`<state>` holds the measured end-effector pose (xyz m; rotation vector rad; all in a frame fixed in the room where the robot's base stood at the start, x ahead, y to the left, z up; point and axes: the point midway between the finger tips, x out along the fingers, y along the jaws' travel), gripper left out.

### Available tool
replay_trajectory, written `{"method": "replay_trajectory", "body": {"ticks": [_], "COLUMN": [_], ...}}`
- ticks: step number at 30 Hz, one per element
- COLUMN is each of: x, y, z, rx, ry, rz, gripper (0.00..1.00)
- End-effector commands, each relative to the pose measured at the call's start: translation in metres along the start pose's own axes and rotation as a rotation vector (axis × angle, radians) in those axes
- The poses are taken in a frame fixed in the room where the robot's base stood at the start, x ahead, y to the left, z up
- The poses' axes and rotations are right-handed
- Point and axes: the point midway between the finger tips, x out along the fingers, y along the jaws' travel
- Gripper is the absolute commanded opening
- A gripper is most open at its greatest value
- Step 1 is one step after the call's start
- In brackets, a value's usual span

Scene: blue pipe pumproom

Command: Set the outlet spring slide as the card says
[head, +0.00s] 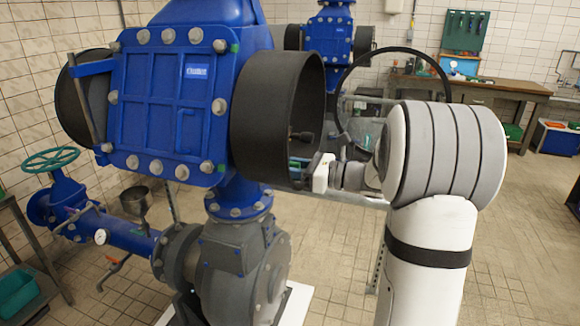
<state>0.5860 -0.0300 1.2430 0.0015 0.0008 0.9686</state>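A large blue valve housing (165,100) with bolted plates fills the left middle of the head view. Its small blue label (197,71) has pale lettering that seems to read "Outlet". A wide black drum (262,110) is on its right side. A small dark knob-like part (303,136) shows at the drum's right edge; I cannot tell whether it is the spring slide. My arm reaches left to this edge. My gripper (303,165) is small and partly hidden at the drum, so its finger opening is unclear. No readable card is visible.
A grey pump casing (240,270) stands below the housing. A teal handwheel (51,160) and blue pipe are at left. A second blue unit (332,40) stands behind, with a large thin black ring nearby. A workbench (480,87) is at the back right.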

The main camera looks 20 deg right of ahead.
Motion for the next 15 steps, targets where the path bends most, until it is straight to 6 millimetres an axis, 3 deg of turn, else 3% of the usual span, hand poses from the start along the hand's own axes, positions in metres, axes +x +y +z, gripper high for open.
{"method": "replay_trajectory", "body": {"ticks": [7,15], "x": [-0.007,-0.052], "y": [-0.001,-0.001], "z": [-0.001,-0.002], "rx": [-0.001,-0.001], "ry": [0.0,0.0], "rz": [-0.003,-0.005], "gripper": [0.33,0.33]}}
